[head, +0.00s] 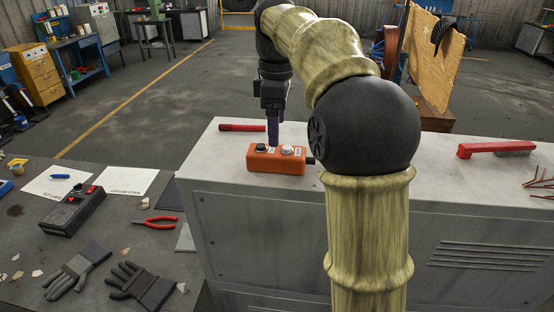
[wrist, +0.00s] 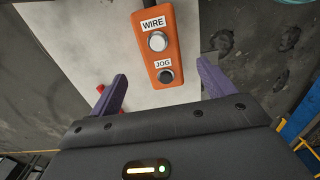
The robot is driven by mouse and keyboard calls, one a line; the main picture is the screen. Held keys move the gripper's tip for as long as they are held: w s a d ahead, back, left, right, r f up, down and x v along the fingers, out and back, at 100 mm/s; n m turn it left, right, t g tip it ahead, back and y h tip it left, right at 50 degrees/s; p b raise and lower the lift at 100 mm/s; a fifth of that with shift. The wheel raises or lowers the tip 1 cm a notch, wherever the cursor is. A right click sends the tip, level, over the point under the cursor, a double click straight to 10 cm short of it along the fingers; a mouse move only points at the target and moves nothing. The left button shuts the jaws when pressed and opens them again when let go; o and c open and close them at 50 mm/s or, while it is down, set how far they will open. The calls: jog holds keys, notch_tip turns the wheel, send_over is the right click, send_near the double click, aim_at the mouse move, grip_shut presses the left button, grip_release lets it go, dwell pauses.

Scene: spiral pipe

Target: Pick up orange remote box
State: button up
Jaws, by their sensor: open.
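The orange remote box (head: 277,160) lies on top of the grey cabinet, near its left front edge. It carries a white button and a black button. In the wrist view the orange box (wrist: 157,48) shows labels reading WIRE and JOG, with a dark cable at its far end. My gripper (head: 273,124) points down over the box in the head view. In the wrist view my gripper (wrist: 162,92) has its two purple fingers spread wide, one to each side of the box's JOG end. The jaws are empty. Whether the fingertips are level with the box is unclear.
A red-handled tool (head: 242,128) lies behind the box on the grey cabinet (head: 215,165). A red brush (head: 495,149) lies at the right. The lower table at left holds red pliers (head: 155,222), gloves (head: 140,285) and a dark control box (head: 73,212).

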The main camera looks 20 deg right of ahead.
aim_at(277, 150)
jog(key=shift+f, duration=0.5)
jog(key=shift+f, duration=0.1)
jog(key=shift+s+f+p, duration=0.1)
jog(key=shift+f+p, duration=0.45)
jog(key=shift+f, duration=1.95)
jog(key=c, duration=1.3)
